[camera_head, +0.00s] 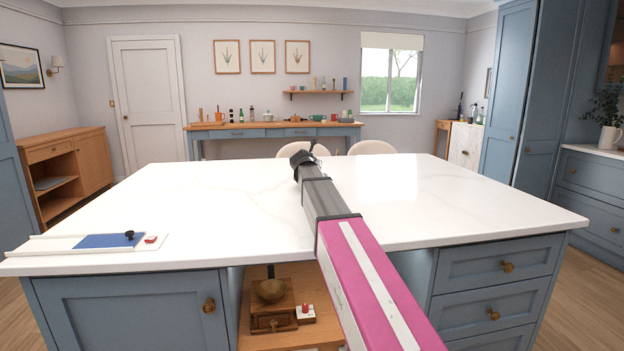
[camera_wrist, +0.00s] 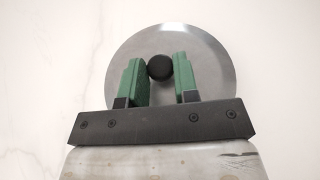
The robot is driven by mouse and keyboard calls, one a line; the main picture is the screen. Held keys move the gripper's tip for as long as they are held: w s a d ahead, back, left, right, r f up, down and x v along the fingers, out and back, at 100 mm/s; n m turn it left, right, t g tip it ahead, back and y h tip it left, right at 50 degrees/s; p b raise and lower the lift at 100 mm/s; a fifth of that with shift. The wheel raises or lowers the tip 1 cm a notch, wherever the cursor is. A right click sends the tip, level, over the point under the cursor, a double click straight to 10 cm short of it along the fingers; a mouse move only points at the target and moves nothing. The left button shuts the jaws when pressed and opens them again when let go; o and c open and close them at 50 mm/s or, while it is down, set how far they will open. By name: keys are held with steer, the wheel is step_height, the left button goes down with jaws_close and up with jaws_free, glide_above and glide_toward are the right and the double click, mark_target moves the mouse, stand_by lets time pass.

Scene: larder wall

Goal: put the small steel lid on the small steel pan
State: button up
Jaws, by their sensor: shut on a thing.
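The small steel lid (camera_wrist: 212,60) is a round, flat grey disc with a black knob (camera_wrist: 159,67) at its middle. In the wrist view my gripper (camera_wrist: 157,76) has its two green fingers on either side of the knob and is shut on it. White marble shows around the lid; I cannot tell whether the lid touches it or hangs above it. In the head view my arm reaches out over the island, and its dark end (camera_head: 303,159) is over the far part of the top. The lid is hidden there. I cannot make out the small steel pan in either view.
The white island top (camera_head: 200,205) is mostly clear. A white and blue board (camera_head: 100,241) with a black knob and a small red-topped item lies at its left front. A wooden grinder (camera_head: 272,310) stands in the open shelf below. A blue sideboard (camera_head: 275,131) with small items stands behind.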

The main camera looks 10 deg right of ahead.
steer(key=shift+f, duration=1.9)
steer(key=shift+f, duration=0.1)
steer(key=o, duration=1)
